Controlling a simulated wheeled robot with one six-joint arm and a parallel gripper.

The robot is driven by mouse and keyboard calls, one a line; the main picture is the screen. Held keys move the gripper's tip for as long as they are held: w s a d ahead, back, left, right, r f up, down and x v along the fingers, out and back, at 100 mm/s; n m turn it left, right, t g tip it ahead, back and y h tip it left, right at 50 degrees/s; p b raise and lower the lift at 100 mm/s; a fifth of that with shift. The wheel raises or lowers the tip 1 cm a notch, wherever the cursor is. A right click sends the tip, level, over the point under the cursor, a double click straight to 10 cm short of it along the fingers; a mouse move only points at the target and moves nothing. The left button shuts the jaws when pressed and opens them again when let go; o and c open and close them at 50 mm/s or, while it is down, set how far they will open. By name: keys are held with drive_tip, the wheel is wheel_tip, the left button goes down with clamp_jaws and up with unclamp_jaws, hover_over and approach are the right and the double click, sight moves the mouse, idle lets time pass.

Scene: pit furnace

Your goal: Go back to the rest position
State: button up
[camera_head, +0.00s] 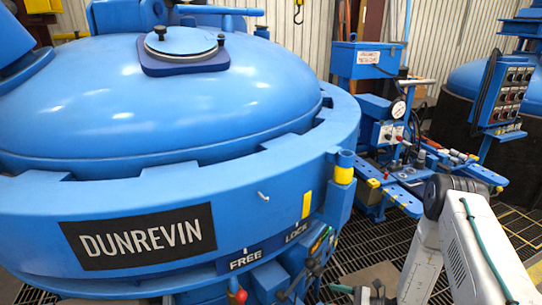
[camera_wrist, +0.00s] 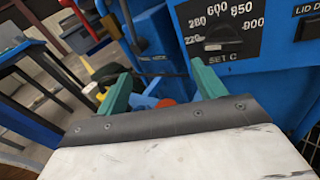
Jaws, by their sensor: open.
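Beyond the fingers is a blue panel with a temperature dial (camera_wrist: 224,36) marked SET C, to the right of the fingers. A red part (camera_wrist: 166,103) shows between and behind the fingertips; whether it is touched cannot be told. In the head view my arm comes in at the lower right and bends down, and the gripper end is mostly cut off by the bottom edge.
The big blue furnace (camera_head: 275,160) with a DUNREVIN plate fills the left of the head view. A blue bench with a gauge (camera_head: 398,109) stands behind my arm. A control box (camera_head: 508,92) hangs at the right. Grated floor (camera_head: 375,240) lies between furnace and arm.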

drive_tip(key=s+r+n+g+h, duration=0.2)
drive_tip(key=s+r+n+g, duration=0.25)
drive_tip(key=r, duration=0.45)
drive_tip(key=s+r+n+g+h, duration=0.2)
drive_tip(key=s+r+n+g, duration=0.15)
drive_tip(key=r+n, duration=0.4)
drive_tip(key=s+r+n+g+h, duration=0.1)
drive_tip(key=s+r+n+g, duration=0.25)
drive_tip(key=r, duration=0.75)
drive_tip(key=s+d+r+n+t+h, duration=0.2)
drive_tip(key=s+r+n+t+h, duration=0.1)
drive_tip(key=s+r, duration=0.5)
drive_tip(key=s+d+r+n+t+h, duration=0.2)
drive_tip(key=s+r+n+h, duration=0.3)
drive_tip(key=r, duration=0.9)
drive_tip(key=s+t+h, duration=0.1)
drive_tip(key=s+h, duration=0.2)
drive_tip(key=shift+n+t, duration=0.35)
